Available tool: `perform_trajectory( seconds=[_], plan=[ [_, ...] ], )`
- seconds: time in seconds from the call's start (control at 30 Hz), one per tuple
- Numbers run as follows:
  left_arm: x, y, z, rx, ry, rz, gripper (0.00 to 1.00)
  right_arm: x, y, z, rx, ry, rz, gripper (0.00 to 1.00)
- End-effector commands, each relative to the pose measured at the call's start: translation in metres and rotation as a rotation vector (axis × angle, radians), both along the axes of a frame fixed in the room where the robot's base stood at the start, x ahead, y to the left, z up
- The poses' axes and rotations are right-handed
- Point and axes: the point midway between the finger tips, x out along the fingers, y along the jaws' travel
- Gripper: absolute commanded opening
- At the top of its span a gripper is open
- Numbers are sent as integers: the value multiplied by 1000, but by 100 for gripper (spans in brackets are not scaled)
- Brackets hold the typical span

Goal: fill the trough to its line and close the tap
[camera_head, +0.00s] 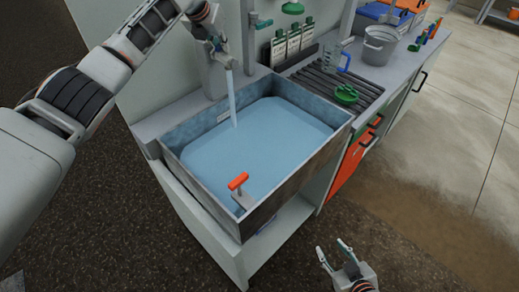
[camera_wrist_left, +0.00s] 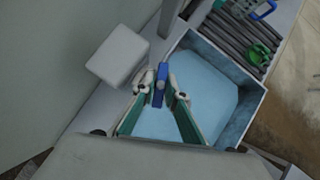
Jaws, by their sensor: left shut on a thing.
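The trough (camera_head: 292,197) is a grey metal basin with a broad sheet of pale blue water (camera_head: 255,145) in it. A stream of water (camera_head: 232,95) falls from the tap spout (camera_head: 229,64) into it. A small pale label (camera_head: 224,115) is on the back inner wall; I cannot make out a fill line. My left gripper (camera_head: 217,45) is at the tap above the back left of the trough. In the left wrist view its fingers are shut on the blue tap handle (camera_wrist_left: 160,83). My right gripper (camera_head: 333,248) is open and empty, low in front of the trough.
An orange-handled fitting (camera_head: 238,181) stands at the trough's front corner. To the right are a slatted drainboard (camera_head: 325,82) with a green item (camera_head: 346,94), a clear jug (camera_head: 333,58) with a blue handle, and a metal pot (camera_head: 380,45). The floor in front is clear.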

Motion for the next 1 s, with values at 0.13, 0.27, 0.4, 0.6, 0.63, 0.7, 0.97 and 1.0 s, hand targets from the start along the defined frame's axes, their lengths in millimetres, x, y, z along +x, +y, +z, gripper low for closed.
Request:
perform_trajectory(
  seconds=[0.13,0.27,0.4,0.6,0.63,0.7,0.97,1.0],
  plan=[
    [-2,-1,-8,1,11,-2,30,0,0,0,0,0,0,40],
    [-2,0,-7,2,11,0,33,0,0,0,-1,0,1,40],
    [-2,1,-7,3,10,1,33,0,-1,-1,-4,0,3,40],
    [-1,0,4,0,5,0,33,-1,-3,-1,-9,1,7,40],
    [-1,0,7,0,4,0,33,-1,-3,-1,-9,0,8,40],
    [-1,0,14,0,4,0,33,-1,-4,-1,-10,0,8,40],
    [0,0,39,0,1,1,33,-1,-4,-1,-9,0,8,40],
    [0,0,43,-1,1,0,33,-1,-3,-1,-9,0,8,40]
  ],
)
